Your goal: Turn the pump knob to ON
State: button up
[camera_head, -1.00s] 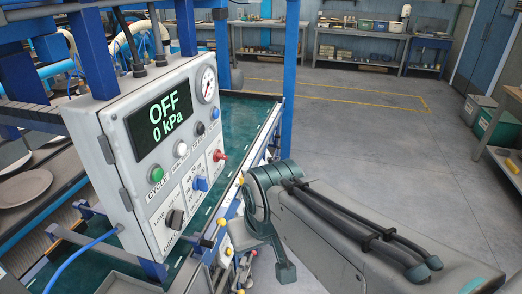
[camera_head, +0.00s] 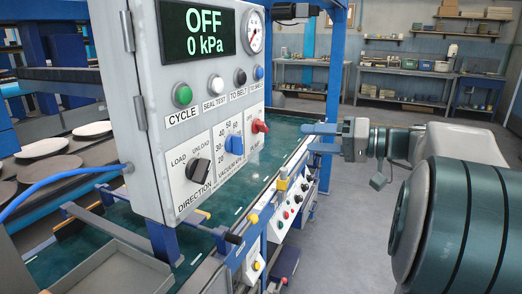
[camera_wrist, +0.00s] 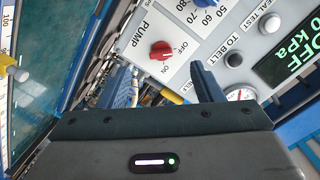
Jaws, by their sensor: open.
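The red pump knob (camera_head: 259,126) is at the right edge of the grey control box (camera_head: 149,110). In the wrist view the red knob (camera_wrist: 161,50) sits beside the word PUMP, with OFF and ON marks around it. Its bar seems to lie toward OFF. The display (camera_head: 197,30) reads OFF and 0 kPa. My gripper (camera_head: 308,138) has blue fingers, open and empty, to the right of the knob and pointing at the box. In the wrist view the fingers (camera_wrist: 160,72) are spread apart, with the knob beyond the gap between their tips, not touched.
A blue vacuum knob (camera_head: 234,144) and a black direction knob (camera_head: 199,171) are left of the pump knob. Push buttons (camera_head: 182,95) line the row above. A pressure gauge (camera_head: 254,32) is at the top right. A blue post (camera_head: 334,80) stands behind my gripper.

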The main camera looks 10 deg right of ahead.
jog(key=d+t, duration=0.1)
jog(key=d, duration=0.1)
send_near(261, 127)
jog(key=w+d+x, duration=0.1)
jog(key=x, duration=0.8)
jog(key=shift+n+y+p, duration=0.3)
jog(key=shift+p, duration=0.05)
jog(key=shift+w, duration=0.15)
jog(key=c, duration=1)
